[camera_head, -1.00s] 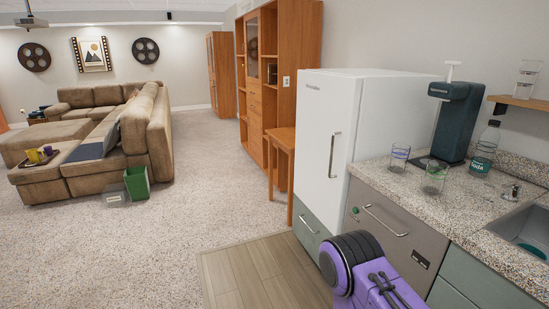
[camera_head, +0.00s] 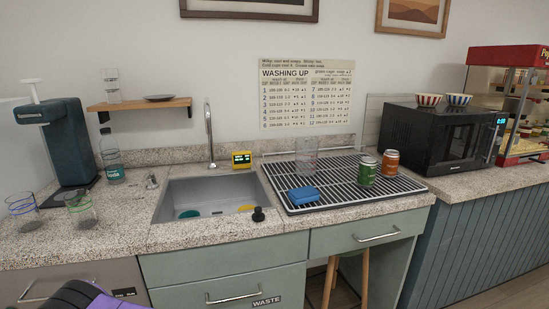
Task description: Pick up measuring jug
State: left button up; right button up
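A clear, see-through vessel (camera_head: 306,158) stands upright at the back left of the black drying rack (camera_head: 335,200), right of the sink. It looks like the measuring jug, but its markings and handle are too faint to make out. Neither of my grippers shows in the head view, so nothing is seen touching the vessel.
The sink (camera_head: 215,200) has a tall tap (camera_head: 209,135). A microwave (camera_head: 440,135) stands right. Two patterned glasses (camera_head: 80,209) stand left.

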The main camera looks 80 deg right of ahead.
aim_at(307, 148)
jog(key=z, duration=2.8)
